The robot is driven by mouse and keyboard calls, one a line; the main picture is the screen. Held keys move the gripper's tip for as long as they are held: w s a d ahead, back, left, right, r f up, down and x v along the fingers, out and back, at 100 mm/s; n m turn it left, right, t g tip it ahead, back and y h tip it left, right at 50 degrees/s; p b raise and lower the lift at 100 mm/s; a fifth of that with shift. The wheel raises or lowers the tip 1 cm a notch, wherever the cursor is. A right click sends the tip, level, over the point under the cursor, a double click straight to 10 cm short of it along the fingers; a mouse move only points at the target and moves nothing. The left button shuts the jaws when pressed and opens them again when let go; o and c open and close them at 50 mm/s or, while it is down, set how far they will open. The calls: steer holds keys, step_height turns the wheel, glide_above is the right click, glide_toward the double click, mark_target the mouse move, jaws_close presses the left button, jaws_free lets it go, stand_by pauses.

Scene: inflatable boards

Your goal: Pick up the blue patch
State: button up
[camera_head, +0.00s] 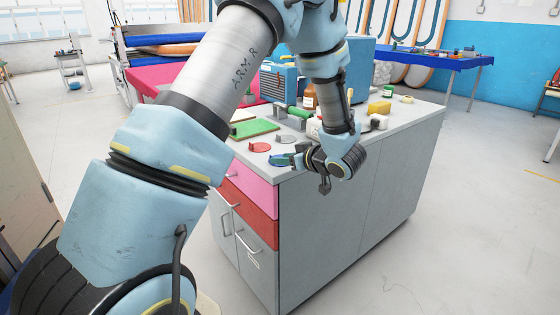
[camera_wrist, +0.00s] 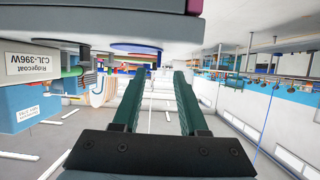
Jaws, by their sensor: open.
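The blue patch (camera_head: 279,160) is a small flat disc with a raised tab. It lies on the grey worktop near its front left corner in the head view. My gripper (camera_head: 310,165) is just right of it, at the worktop's front edge, and partly overlaps it in the picture. I cannot tell whether they touch. In the wrist view my gripper (camera_wrist: 159,74) shows two green fingers spread apart with nothing between them. That view is upside down, and I cannot clearly make out the blue patch there.
A red patch (camera_head: 260,147) and a grey patch (camera_head: 285,139) lie close by on the cabinet's worktop (camera_head: 415,108). Floor in front of the cabinet is clear.

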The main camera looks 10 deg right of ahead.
steer(key=shift+p+x, duration=0.6)
steer(key=shift+x, duration=2.45)
jaws_close()
